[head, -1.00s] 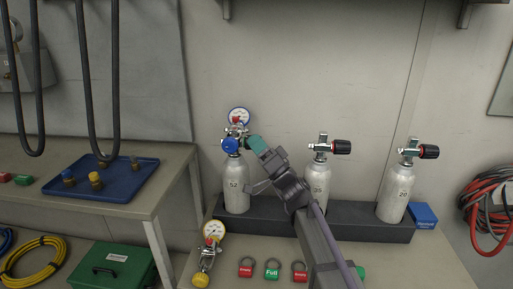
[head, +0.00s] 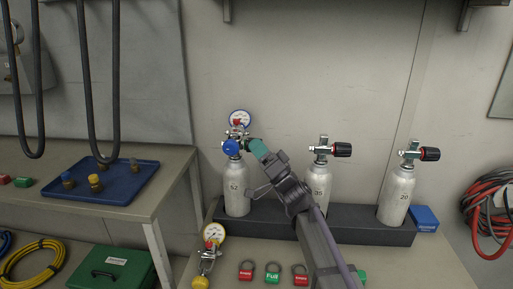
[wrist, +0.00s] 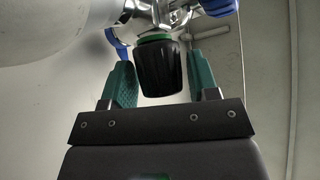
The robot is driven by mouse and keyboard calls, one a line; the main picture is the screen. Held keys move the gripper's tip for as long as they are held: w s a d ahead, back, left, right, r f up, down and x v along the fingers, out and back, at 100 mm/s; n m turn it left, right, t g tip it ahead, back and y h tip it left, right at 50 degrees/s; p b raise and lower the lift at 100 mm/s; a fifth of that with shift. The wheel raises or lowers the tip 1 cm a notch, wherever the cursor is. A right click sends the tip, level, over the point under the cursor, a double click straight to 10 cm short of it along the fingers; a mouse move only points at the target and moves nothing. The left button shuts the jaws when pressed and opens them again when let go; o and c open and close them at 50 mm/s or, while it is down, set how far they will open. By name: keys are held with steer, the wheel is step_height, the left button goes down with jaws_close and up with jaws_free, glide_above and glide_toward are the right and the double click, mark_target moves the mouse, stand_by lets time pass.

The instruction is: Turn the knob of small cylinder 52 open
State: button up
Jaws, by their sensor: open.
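Small cylinder 52 (head: 237,188) is a white bottle standing upright at the left end of the dark rack. A regulator with a pressure gauge (head: 239,119) and a blue cap (head: 231,147) is fitted on its valve. My gripper (head: 251,146) reaches the right side of that valve. In the wrist view the black ribbed knob (wrist: 160,70) has a green ring at its base. The teal fingers of my gripper (wrist: 160,62) stand open on either side of the knob, with a visible gap on each side. In the head view the knob is mostly hidden by my gripper.
A middle cylinder (head: 318,190) and cylinder 20 (head: 397,194) stand in the rack (head: 363,222), their black knobs showing red rings. A blue tray (head: 112,190) is on the left bench.

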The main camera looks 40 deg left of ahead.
steer(key=b+v, duration=0.4)
steer(key=v, duration=0.3)
steer(key=shift+o, duration=0.5)
steer(key=shift+r, duration=0.1)
steer(key=shift+o, duration=0.9)
steer(key=r+p, duration=0.1)
steer(key=s+r+p, duration=0.1)
steer(key=r+p, duration=0.1)
steer(key=d+r+p, duration=0.1)
steer(key=p, duration=0.1)
steer(key=shift+s+d+r, duration=0.1)
steer(key=shift+s+r, duration=0.1)
steer(key=shift+s, duration=0.2)
steer(key=s+d+m+t+h+p, duration=0.3)
steer(key=m+t+h+p, duration=0.1)
steer(key=m+t, duration=0.25)
steer(key=w+a+m, duration=0.1)
steer(key=a, duration=0.2)
steer(key=w+a+m+t+h+p, duration=0.1)
steer(key=w+a, duration=0.1)
steer(key=a, duration=0.1)
steer(key=w+a+m+p, duration=0.1)
steer(key=a+m, duration=0.1)
steer(key=a, duration=0.2)
steer(key=shift+w+r+t, duration=0.35)
